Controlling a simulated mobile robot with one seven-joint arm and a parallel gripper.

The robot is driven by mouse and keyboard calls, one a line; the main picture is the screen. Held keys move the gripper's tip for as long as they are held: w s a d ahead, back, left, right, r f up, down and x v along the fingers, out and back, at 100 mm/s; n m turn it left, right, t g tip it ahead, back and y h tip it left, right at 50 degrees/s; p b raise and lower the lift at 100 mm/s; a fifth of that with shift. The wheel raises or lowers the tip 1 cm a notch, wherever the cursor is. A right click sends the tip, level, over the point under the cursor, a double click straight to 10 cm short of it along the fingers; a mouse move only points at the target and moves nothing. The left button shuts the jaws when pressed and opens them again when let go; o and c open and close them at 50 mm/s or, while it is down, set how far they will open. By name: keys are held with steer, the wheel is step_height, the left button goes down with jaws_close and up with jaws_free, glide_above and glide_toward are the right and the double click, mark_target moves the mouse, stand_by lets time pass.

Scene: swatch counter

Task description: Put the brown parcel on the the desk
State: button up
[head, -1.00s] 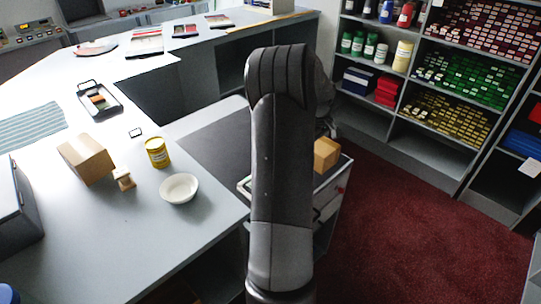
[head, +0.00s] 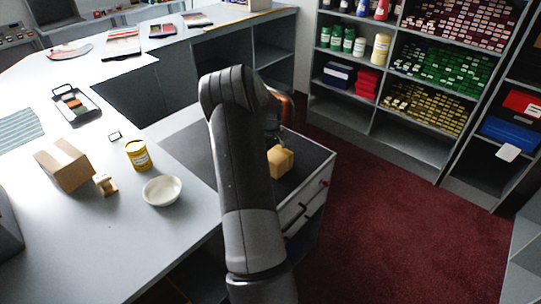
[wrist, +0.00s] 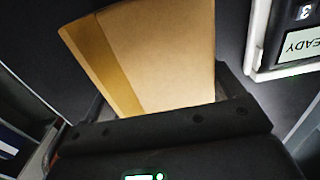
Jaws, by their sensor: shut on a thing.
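The brown parcel (head: 281,161) is a small tan box, seen just right of my arm in the head view, over the dark top of the grey drawer unit (head: 309,165). In the wrist view the parcel (wrist: 160,55), with a darker tape strip, sits between the fingers of my gripper (wrist: 165,100), which is shut on it. My arm hides most of the gripper in the head view. I cannot tell whether the parcel touches the unit's top. The pale grey desk (head: 95,235) is on the left.
On the desk are a brown carton (head: 62,165), a small wooden stamp (head: 105,184), a yellow tin (head: 138,155), a white bowl (head: 162,191) and a black tray (head: 77,107). The desk's front part has free room. Shelves (head: 420,145) stand at the right.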

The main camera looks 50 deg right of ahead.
steer(key=shift+f, duration=0.1)
steer(key=o, duration=1.2)
